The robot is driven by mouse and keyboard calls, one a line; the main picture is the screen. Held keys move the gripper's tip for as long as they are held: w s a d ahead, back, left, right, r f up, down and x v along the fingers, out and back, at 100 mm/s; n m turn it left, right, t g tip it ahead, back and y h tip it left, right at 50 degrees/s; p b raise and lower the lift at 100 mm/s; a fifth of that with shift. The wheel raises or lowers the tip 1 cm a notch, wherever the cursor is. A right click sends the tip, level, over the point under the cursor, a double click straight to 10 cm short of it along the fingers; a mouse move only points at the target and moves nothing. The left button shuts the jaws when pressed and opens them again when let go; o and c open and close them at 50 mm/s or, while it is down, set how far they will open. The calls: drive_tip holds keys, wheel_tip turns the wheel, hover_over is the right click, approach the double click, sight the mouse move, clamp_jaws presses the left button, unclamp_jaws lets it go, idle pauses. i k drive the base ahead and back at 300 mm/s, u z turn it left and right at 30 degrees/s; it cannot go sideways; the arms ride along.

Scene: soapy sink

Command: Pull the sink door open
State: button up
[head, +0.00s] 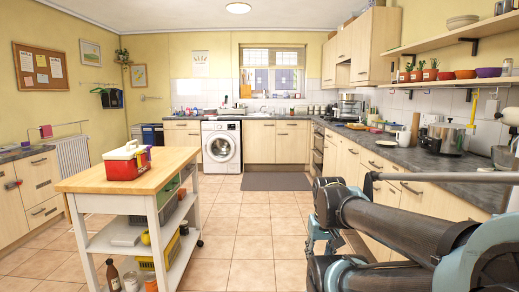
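The sink (262,115) is set in the back counter under the window, small and far off. Below it are pale wood cabinet doors (261,145), which look shut; I cannot tell which one is the sink door. My arm fills the lower right, with dark links and teal joint covers. I cannot make out my gripper or its fingers, and the arm is far from the sink cabinet.
A kitchen cart (75,184) with a red and white box (127,163) stands at the left. A white washing machine (221,146) is left of the sink cabinet. A dark mat (276,181) lies before it. The tiled floor (240,225) between is clear.

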sight(260, 135)
drive_tip(key=u, duration=0.05)
drive_tip(key=i, duration=7.75)
drive_tip(key=z, duration=0.05)
